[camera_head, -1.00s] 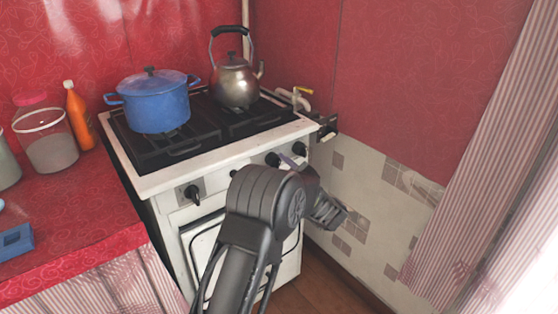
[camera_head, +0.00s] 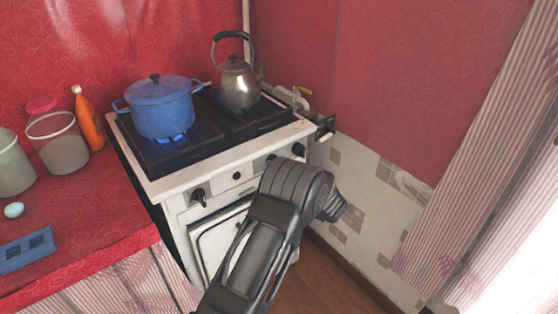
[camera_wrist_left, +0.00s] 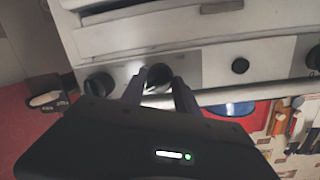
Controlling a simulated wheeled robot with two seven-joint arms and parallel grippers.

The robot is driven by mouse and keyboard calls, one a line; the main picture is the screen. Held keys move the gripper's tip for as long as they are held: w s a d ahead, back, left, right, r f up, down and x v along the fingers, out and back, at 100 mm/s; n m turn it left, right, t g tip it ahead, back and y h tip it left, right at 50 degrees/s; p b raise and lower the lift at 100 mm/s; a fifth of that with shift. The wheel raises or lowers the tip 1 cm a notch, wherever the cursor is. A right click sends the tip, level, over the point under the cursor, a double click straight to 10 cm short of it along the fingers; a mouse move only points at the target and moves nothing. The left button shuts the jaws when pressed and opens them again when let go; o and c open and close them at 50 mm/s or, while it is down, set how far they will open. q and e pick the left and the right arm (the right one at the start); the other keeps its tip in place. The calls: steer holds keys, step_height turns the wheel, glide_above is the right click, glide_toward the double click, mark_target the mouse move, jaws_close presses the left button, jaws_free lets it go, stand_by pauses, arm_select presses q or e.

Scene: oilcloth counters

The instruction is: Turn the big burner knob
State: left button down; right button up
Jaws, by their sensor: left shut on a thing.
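The white stove (camera_head: 180,190) has a row of black knobs on its front panel. One knob, second from the right, shows its top in the head view (camera_head: 272,156). In the left wrist view the panel is upside down, and my left gripper (camera_wrist_left: 157,88) has its two fingers on either side of this knob (camera_wrist_left: 158,74), shut on it. In the head view my left arm's wrist hides the gripper. A blue flame (camera_head: 176,138) burns under the blue pot (camera_head: 162,108). My right gripper is in neither view.
A metal kettle (camera_head: 236,85) stands on the back right of the hob. Another black knob (camera_head: 298,149) is close on the right, and one (camera_head: 200,196) is at the left. A red counter (camera_head: 90,220) adjoins the stove's left side.

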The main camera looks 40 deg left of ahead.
arm_select(q)
steer(key=shift+m+g+p, duration=0.4)
steer(key=shift+m+p, duration=0.6)
steer(key=shift+m, duration=1.1)
steer(key=c, duration=0.9)
jaws_free()
steer(key=shift+d, duration=0.1)
steer(key=v, duration=0.7)
steer(key=shift+d+b, duration=0.3)
steer(key=shift+d, duration=0.05)
